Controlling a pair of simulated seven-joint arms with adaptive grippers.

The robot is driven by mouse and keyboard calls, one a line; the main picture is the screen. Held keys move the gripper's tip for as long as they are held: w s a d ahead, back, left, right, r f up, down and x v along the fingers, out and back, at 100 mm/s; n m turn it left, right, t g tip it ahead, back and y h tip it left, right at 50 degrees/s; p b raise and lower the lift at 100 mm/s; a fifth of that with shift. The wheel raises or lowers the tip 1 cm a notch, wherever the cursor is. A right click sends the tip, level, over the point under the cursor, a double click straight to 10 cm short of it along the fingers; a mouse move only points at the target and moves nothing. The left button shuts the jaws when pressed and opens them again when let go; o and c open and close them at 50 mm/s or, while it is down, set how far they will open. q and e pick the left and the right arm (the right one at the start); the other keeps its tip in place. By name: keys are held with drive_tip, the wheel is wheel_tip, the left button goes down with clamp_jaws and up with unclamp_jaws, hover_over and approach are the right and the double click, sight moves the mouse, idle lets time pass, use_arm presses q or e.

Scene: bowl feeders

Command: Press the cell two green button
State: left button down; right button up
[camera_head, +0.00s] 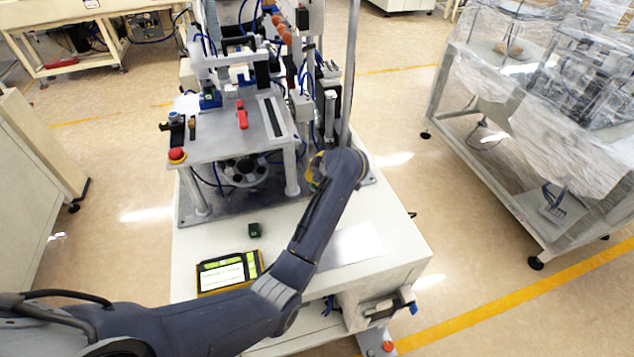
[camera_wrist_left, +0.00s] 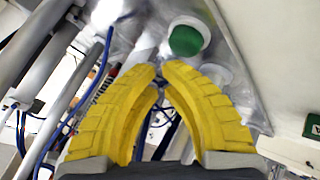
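A round green button (camera_wrist_left: 185,41) in a white collar shows in the left wrist view, on a metal surface just beyond my fingertips and slightly right of them. My left gripper (camera_wrist_left: 159,68) has yellow fingers with their tips almost together and nothing seen between them. The tips are apart from the button in the picture; I cannot tell the exact distance. In the head view the left gripper (camera_head: 315,171) is at the right side of the machine, mostly hidden by my wrist, and the green button is hidden there. My right gripper is not in view.
The machine (camera_head: 232,140) has posts, blue hoses and a red stop button (camera_head: 177,155). A yellow-framed panel (camera_head: 228,272) and small dark green block (camera_head: 254,230) lie on the white bench (camera_head: 190,248). A wrapped machine (camera_head: 540,120) stands right across open floor.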

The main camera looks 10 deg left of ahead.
use_arm(q)
drive_tip(key=shift+r, duration=0.15)
drive_tip(key=shift+r, duration=2.4)
